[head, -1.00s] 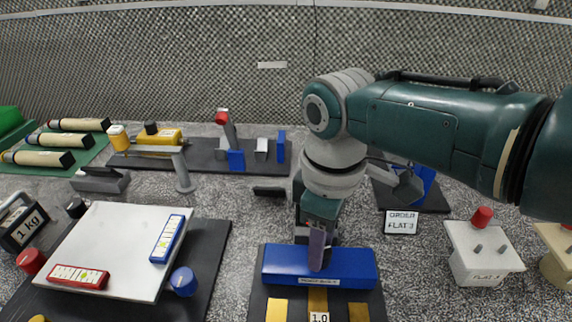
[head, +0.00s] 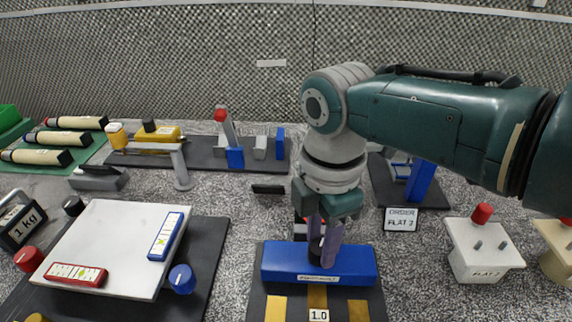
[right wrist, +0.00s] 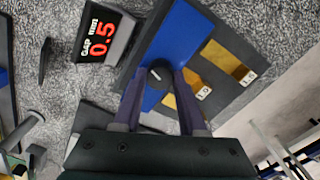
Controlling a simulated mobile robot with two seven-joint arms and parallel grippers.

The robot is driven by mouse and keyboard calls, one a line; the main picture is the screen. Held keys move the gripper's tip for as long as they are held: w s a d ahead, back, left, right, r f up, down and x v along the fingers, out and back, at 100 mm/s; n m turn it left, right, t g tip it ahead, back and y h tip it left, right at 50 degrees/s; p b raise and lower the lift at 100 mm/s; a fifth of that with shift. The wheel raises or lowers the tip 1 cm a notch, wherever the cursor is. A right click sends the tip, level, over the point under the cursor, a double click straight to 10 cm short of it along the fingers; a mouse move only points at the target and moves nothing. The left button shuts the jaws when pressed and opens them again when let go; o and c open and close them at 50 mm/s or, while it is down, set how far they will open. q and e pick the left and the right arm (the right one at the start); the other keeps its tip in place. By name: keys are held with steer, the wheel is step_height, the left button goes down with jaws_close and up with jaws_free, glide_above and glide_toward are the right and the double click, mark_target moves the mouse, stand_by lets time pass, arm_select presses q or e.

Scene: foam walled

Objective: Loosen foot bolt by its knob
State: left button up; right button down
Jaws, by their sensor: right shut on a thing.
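The foot bolt's round black knob (head: 316,250) stands on top of the blue foot block (head: 350,264). In the right wrist view the knob (right wrist: 160,74) sits between the two purple fingers, with a light pointer line on its top. My right gripper (head: 323,250) points down over the block and is shut on the knob. In the right wrist view the gripper (right wrist: 160,80) covers part of the blue block (right wrist: 185,35). The bolt's shaft is hidden. My left gripper is not in view.
Gold strips (head: 317,298) lie on the dark base plate in front of the block. A display (right wrist: 102,35) reads gap 0.5 mm. A white plate (head: 120,245) with two levels stands at left. An order sign (head: 401,220) and a white block (head: 481,250) stand at right.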

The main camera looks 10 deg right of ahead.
mark_target(320, 246)
steer(key=shift+r+n, duration=0.1)
steer(key=shift+n, duration=0.5)
steer(key=shift+c, duration=2.3)
jaws_free()
step_height(320, 246, up, 10)
steer(key=p, duration=0.3)
